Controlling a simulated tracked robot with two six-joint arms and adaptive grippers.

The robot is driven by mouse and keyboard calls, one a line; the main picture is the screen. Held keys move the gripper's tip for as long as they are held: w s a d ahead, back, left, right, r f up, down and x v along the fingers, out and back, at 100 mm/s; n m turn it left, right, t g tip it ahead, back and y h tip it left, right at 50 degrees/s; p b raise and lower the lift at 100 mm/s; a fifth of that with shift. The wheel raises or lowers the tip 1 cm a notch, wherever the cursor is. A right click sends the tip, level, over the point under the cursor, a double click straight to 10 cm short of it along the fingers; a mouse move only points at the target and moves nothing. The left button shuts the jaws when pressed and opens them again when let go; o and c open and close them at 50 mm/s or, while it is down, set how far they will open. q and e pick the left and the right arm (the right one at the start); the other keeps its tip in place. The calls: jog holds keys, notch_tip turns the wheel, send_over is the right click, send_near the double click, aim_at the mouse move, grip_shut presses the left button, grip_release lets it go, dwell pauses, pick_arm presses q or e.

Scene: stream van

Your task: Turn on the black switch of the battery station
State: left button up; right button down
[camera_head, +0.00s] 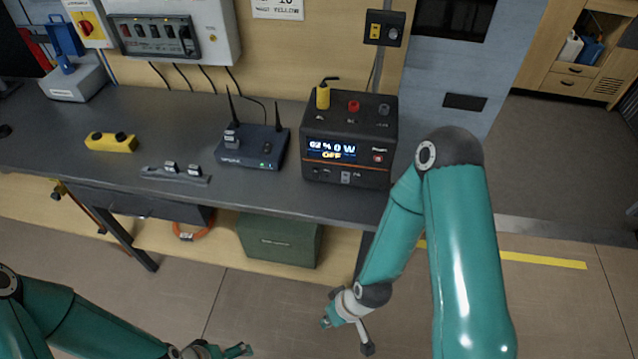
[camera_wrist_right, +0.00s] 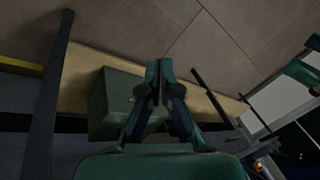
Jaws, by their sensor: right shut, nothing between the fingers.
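The battery station (camera_head: 348,170) is a black box with orange trim on the workbench.
The dark workbench (camera_head: 60,140) also holds a router with antennas (camera_head: 252,148), a yellow two-button box (camera_head: 111,142) and a grey strip (camera_head: 176,174). A green box (camera_head: 280,240) is below the bench. A wall socket (camera_head: 384,28) is above the station. Floor in front is open.

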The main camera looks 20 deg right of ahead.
aim_at(316, 174)
jog(key=w+d+r+n+t+b, duration=0.25)
jog(key=w+n+t+b, duration=0.2)
jog(key=w+n, duration=0.3)
jog(key=w+d+r+n+t+b, duration=0.1)
jog(key=w+r+n+t+b, duration=0.3)
jog(key=w+n+b, duration=0.3)
jog(key=d+r+n+t+b, duration=0.1)
jog(key=d+r+t+b, duration=0.1)
jog(key=b, duration=0.3)
jog(key=w+d+r+n+t+b, duration=0.1)
jog(key=d+r+t+b, duration=0.1)
jog(key=b, duration=0.3)
jog(key=w+d+r+n+t+b, duration=0.1)
jog(key=d+r+n+t+b, duration=0.1)
jog(key=b, duration=0.4)
jog(key=shift+w+r+t, duration=0.2)
jog(key=shift+r+t, duration=0.05)
jog(key=shift+r, duration=0.65)
jog(key=shift+w+a, duration=0.1)
jog(key=shift+w, duration=0.05)
